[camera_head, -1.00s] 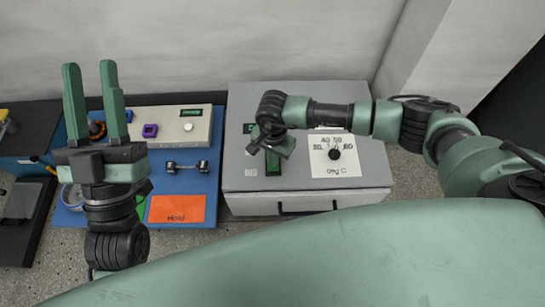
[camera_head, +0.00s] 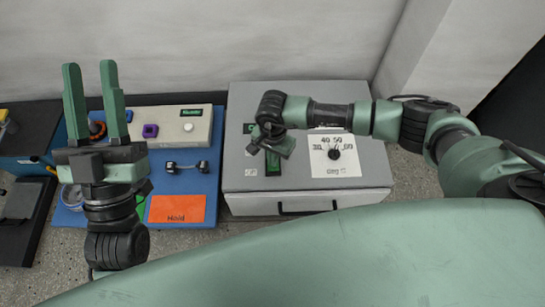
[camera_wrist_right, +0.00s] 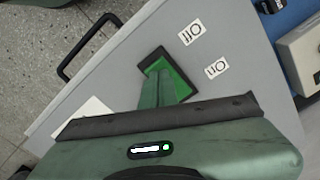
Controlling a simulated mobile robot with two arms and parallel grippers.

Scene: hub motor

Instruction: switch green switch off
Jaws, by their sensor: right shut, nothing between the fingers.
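The green switch (camera_head: 273,164) in its black frame sits on the sloping top of the grey box (camera_head: 235,175), left of the dial. In the right wrist view the green switch (camera_wrist_right: 168,66) shows just beyond the fingertips, with white labels beside it. My right gripper (camera_head: 271,152) is shut and empty, with its tips over or at the switch; in the right wrist view its fingers (camera_wrist_right: 160,82) cover part of the switch. I cannot tell whether they touch it. My left gripper (camera_head: 91,85) is open, empty and pointing up, over the left side of the blue board.
The dial (camera_head: 334,154) on its white number plate is right of the switch. The box has a black handle (camera_head: 307,206) at its front. The blue board (camera_head: 205,185) at left bears a beige panel (camera_head: 170,124), a metal part (camera_head: 187,167) and an orange card (camera_head: 177,209).

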